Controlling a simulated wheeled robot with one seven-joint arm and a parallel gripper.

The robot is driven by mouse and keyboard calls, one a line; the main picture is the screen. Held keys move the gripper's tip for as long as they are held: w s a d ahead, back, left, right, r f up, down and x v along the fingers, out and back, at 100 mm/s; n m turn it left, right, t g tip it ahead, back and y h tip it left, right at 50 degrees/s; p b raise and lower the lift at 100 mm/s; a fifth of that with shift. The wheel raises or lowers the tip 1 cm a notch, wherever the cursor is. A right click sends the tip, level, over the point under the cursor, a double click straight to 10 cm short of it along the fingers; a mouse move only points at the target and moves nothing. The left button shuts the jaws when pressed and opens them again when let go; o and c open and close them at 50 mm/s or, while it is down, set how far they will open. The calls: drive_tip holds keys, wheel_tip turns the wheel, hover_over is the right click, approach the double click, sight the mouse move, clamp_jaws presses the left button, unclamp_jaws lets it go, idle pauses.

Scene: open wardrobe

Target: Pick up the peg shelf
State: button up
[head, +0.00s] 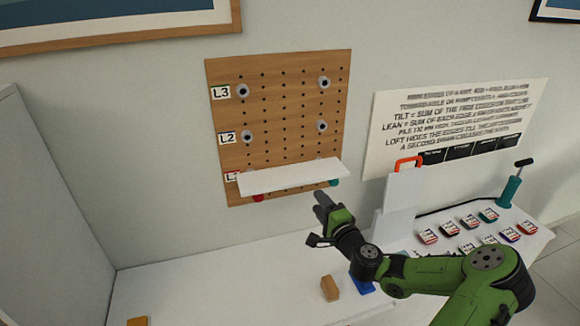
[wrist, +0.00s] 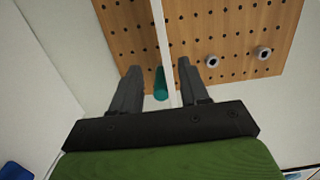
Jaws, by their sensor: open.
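The peg shelf (head: 290,177) is a narrow white board on the wooden pegboard, level with the L1 label, with a red peg (head: 258,198) and a teal peg (head: 335,182) showing beneath it. In the wrist view the shelf (wrist: 160,30) appears edge-on as a thin white strip, with the teal peg (wrist: 160,84) beside it. My gripper (head: 317,222) is open, below the shelf's right end in the head view. In the wrist view, the strip and teal peg lie between the open fingers of my gripper (wrist: 158,67). Neither finger visibly touches the shelf.
The pegboard (head: 285,110) carries several grey pegs at L2 and L3. On the white surface (head: 220,285) below are a wooden block (head: 330,288) and a blue item (head: 361,285). To the right are a white stand with an orange handle (head: 408,163) and several labelled pieces.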

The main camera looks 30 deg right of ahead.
drive_tip(key=w, duration=0.1)
drive_tip(key=w+p, duration=0.1)
drive_tip(key=w, duration=0.1)
drive_tip(key=w+a+r, duration=0.1)
drive_tip(key=w, duration=0.1)
drive_tip(key=shift+w+p, duration=0.15)
drive_tip(key=shift+p, duration=0.2)
approach(287, 167)
drive_tip(key=d, duration=0.1)
drive_tip(key=w, duration=0.2)
drive_tip(key=w+p, duration=0.2)
drive_tip(key=w, duration=0.1)
drive_tip(key=shift+w+d+f, duration=0.1)
drive_tip(key=shift+w+f, duration=0.2)
drive_tip(key=shift+w+d+f, duration=0.1)
drive_tip(key=shift+w, duration=0.15)
drive_tip(key=shift+s, duration=0.15)
drive_tip(key=shift+c, duration=1)
clamp_jaws()
